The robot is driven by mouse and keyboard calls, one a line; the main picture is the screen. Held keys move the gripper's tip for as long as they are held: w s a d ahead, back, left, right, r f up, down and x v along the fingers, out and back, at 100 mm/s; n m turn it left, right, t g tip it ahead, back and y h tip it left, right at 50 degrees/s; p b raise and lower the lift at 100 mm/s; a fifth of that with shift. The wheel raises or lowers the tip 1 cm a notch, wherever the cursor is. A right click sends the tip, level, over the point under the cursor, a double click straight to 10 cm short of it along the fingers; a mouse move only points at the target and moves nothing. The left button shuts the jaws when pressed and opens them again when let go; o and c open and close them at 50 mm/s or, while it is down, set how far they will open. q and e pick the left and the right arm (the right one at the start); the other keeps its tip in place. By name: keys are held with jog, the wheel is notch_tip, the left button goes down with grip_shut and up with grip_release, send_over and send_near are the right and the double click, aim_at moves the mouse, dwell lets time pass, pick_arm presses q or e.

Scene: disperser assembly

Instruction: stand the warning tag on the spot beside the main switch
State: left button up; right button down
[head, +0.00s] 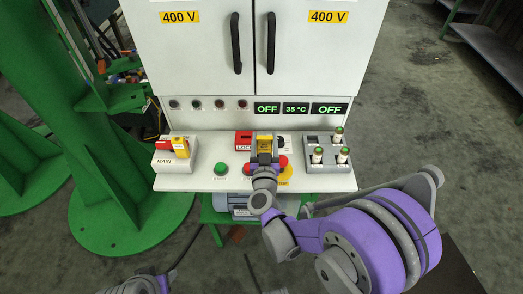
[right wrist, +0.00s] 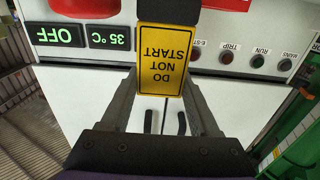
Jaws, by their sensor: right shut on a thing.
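The warning tag (head: 264,145) is a small yellow plate held above the white control shelf, right of the red lock box. In the right wrist view the tag (right wrist: 163,62) reads "DO NOT START", upside down in the picture. My right gripper (head: 264,158) is shut on it, one finger on each side. The main switch (head: 172,148) is a white block labelled MAIN with a red and yellow handle, at the shelf's left end, well left of the tag. The spot beside it cannot be made out. My left gripper is not in view.
The white shelf (head: 200,182) also carries the red lock box (head: 243,138), a green button (head: 221,169), a red button (head: 247,169) and a grey block with several cylinders (head: 327,168). The cabinet front (head: 190,60) rises behind. A green column (head: 75,110) stands left.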

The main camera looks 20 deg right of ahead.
aim_at(264, 151)
notch_tip(264, 151, down, 4)
jog(key=shift+f+b, duration=0.15)
jog(key=shift+b, duration=0.4)
jog(key=shift+f, duration=0.15)
jog(key=shift+c, duration=0.6)
grip_release()
